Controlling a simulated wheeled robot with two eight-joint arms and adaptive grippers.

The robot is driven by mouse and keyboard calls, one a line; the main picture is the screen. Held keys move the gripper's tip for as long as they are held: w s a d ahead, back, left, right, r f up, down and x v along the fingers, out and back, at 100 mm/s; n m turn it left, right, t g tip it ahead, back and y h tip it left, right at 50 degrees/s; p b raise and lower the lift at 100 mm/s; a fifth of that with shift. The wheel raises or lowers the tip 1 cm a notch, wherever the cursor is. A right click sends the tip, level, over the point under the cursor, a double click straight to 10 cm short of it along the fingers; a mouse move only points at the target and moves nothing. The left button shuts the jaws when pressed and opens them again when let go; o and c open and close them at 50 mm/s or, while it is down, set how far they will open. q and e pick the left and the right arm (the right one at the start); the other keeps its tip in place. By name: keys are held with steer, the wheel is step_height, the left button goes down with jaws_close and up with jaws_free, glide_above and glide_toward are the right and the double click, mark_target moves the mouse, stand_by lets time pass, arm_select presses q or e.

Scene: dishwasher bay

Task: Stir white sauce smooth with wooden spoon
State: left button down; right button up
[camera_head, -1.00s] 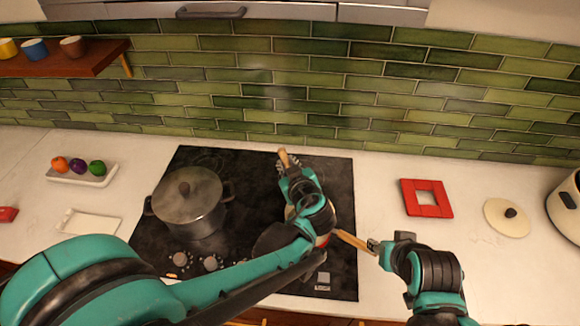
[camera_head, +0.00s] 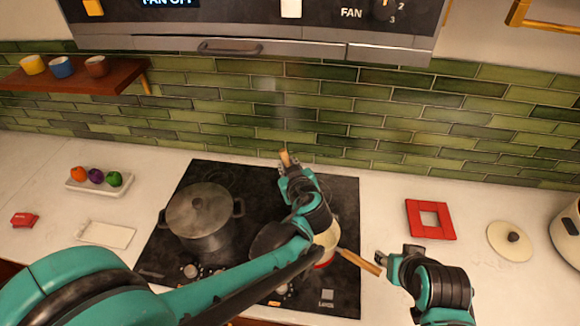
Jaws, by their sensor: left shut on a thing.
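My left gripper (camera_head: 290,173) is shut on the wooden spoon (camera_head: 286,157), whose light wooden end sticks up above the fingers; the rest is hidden. A small red saucepan (camera_head: 324,264) with pale sauce (camera_head: 329,238) inside stands on the right part of the hob, mostly covered by my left arm. Its wooden handle (camera_head: 360,262) points right and down. My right gripper (camera_head: 386,260) is at the handle's end. I cannot tell whether it touches the handle or how far its fingers are apart. I cannot see whether the spoon is in the sauce.
A lidded steel pot (camera_head: 200,215) stands on the left of the black hob (camera_head: 165,250). A red square trivet (camera_head: 430,219) and a cream lid (camera_head: 510,241) lie on the right counter. A vegetable tray (camera_head: 100,185) and an empty white tray (camera_head: 106,234) lie left. A range hood (camera_head: 250,30) hangs above.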

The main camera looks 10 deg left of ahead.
stand_by(0.5)
arm_select(q)
step_height(320, 180, up, 5)
steer(key=p, duration=0.4)
stand_by(0.9)
